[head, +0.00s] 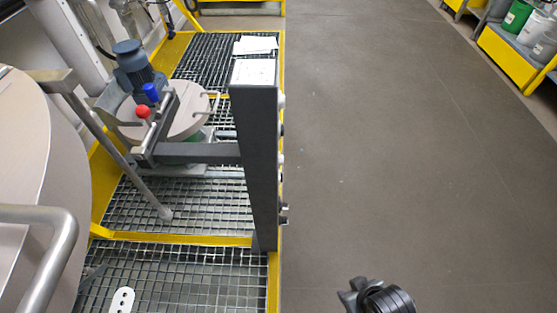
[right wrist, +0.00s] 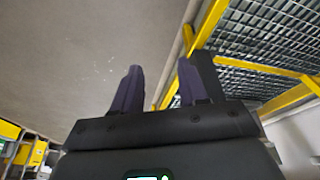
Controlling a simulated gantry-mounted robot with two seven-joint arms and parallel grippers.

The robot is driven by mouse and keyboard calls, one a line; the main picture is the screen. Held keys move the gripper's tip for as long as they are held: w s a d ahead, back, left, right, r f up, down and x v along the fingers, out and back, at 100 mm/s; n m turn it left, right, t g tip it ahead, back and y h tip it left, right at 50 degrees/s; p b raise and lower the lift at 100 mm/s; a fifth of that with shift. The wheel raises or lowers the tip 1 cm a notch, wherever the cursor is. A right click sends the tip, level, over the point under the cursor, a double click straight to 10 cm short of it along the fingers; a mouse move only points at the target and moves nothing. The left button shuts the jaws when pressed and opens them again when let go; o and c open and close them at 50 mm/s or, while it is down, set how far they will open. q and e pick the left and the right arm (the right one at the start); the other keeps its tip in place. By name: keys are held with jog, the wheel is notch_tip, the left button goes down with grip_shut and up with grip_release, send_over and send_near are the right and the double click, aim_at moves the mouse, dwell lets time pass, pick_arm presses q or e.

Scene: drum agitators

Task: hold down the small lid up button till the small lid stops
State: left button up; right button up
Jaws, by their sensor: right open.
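The dark grey control post (head: 255,165) stands at the edge of the grating, seen nearly side-on. Its buttons (head: 282,160) stick out as small knobs along its right side; their labels are hidden, so I cannot tell which one is the small lid up button. The round, pale small lid (head: 185,118) lies behind the post, below a blue-grey motor. My right gripper (head: 352,296) is at the bottom of the head view, over the floor, right of the post and apart from it. In the right wrist view its two dark fingers (right wrist: 158,75) are apart with nothing between them. My left gripper is not seen.
A large metal drum (head: 40,150) with a tubular handle (head: 62,235) fills the left side. Yellow-framed grating (head: 200,215) lies under the post. The grey floor (head: 410,140) to the right is clear. Yellow racks with containers (head: 520,50) stand at the far right.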

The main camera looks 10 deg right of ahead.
jog(key=shift+d, duration=0.1)
jog(key=shift+c, duration=0.6)
grip_shut()
dwell(0.9)
dwell(0.3)
